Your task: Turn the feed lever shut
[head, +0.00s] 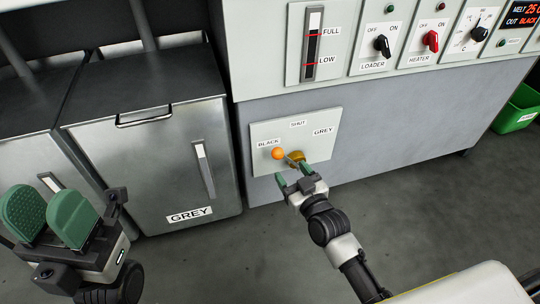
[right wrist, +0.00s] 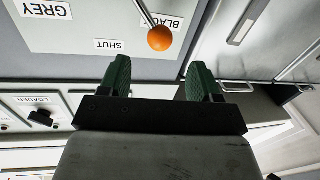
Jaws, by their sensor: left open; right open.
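The feed lever has an orange ball knob (head: 278,153) and a brass hub (head: 297,157) on a pale plate (head: 322,122) marked BLACK, SHUT and GREY. The knob points left, just below the BLACK label. My right gripper (head: 284,170) is open in front of the plate, close to the lever. In the right wrist view, which is upside down, the orange knob (right wrist: 160,38) lies just beyond the open fingertips (right wrist: 160,66), between their lines. Contact cannot be told. My left gripper (head: 45,205) is open and empty at the lower left, far from the lever.
A metal bin labelled GREY (head: 150,150) stands left of the plate. Above is a control panel with a black loader switch (head: 382,45), a red heater switch (head: 431,41) and a level gauge (head: 312,45). A green crate (head: 517,112) is far right. Floor right of my arm is clear.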

